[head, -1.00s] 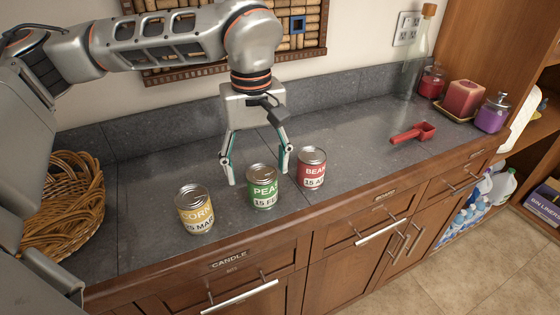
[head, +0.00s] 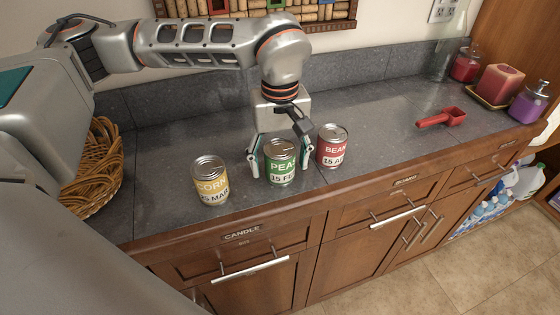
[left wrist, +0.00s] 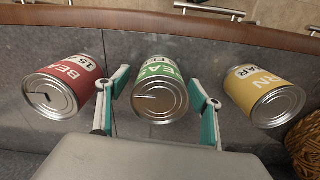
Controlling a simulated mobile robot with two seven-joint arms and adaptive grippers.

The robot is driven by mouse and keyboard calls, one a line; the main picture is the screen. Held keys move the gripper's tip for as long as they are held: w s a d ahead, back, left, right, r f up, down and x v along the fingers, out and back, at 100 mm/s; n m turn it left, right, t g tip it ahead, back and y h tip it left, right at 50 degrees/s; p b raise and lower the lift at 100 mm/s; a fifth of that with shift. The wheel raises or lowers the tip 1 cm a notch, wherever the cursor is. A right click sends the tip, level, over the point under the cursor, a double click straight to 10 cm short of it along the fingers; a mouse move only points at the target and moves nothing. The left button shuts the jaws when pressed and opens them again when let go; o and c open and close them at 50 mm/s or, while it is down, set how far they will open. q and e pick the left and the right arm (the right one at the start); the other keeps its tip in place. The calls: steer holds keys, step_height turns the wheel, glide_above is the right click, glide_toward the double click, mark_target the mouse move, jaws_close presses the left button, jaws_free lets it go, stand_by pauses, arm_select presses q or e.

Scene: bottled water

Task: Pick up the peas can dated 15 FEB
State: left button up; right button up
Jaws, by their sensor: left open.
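The green peas can (head: 281,165) stands upright on the grey counter, its label reading "15 FE" in the head view. It also shows in the left wrist view (left wrist: 158,96), between my fingers. My left gripper (head: 280,170) is open, with one finger on each side of the peas can. In the left wrist view the gripper (left wrist: 163,105) has a finger on each side of the can, with a gap at least on the right. The label's right edge is partly hidden by a finger. My right gripper is not in view.
A yellow corn can (head: 210,182) stands to the left and a red beans can (head: 332,147) stands close on the right. A wicker basket (head: 95,170) is further left. A red scoop (head: 442,118) and candles (head: 499,84) are further right. The counter's wooden front edge (head: 300,205) is near.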

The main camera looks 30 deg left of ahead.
arm_select(q)
steer(key=shift+c, duration=0.3)
steer(key=c, duration=1.4)
steer(key=shift+o, duration=0.2)
steer(key=shift+r, duration=0.1)
